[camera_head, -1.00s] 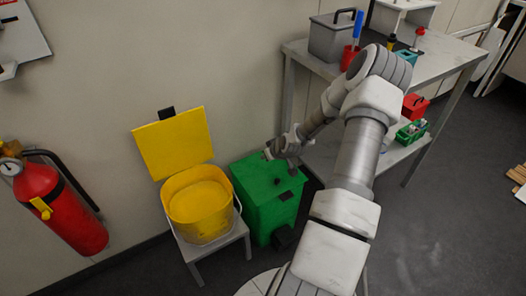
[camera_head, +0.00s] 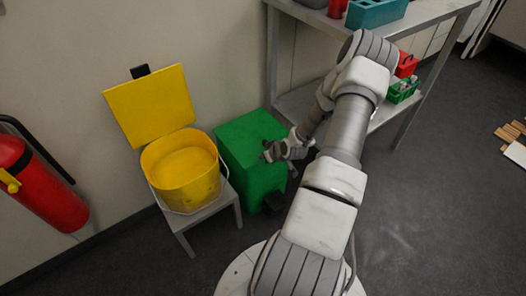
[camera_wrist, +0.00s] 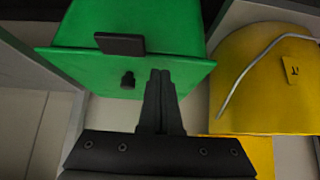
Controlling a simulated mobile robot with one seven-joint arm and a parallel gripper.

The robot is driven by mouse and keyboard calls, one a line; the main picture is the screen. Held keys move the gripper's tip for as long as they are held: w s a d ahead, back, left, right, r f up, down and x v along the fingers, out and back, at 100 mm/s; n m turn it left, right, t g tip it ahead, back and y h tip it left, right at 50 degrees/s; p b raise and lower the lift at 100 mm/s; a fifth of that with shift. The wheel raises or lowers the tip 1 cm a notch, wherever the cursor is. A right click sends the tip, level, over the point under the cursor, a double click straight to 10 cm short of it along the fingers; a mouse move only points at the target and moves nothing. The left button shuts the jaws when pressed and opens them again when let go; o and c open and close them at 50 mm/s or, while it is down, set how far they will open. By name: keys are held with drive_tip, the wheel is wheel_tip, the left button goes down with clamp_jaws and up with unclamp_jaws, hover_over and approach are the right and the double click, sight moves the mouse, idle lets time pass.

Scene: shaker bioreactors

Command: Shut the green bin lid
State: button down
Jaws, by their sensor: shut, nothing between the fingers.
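The green bin (camera_head: 264,180) stands on the floor against the wall, right of the yellow bucket. Its green lid (camera_head: 240,132) lies flat over the top and looks shut in the head view. In the wrist view the lid (camera_wrist: 75,68) shows with its overhanging rim, a dark tab (camera_wrist: 120,43) and a small dark knob (camera_wrist: 128,80). My gripper (camera_head: 267,153) is at the bin's right side in the head view, close to the lid. Its fingers (camera_wrist: 160,76) are together and empty, overlapping the lid's edge in the wrist view. I cannot tell whether they touch it.
A yellow bucket (camera_head: 185,180) with its lid (camera_head: 150,105) raised stands on a small grey stool (camera_head: 213,210). A grey shelf table (camera_head: 420,20) stands behind my arm on the right. A red fire extinguisher (camera_head: 40,190) hangs at left.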

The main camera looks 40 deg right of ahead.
drive_tip(key=shift+f, duration=0.25)
idle(0.3)
drive_tip(key=p+v, duration=0.6)
drive_tip(key=v, duration=1.1)
drive_tip(key=shift+s, duration=0.2)
drive_tip(key=shift+r, duration=0.2)
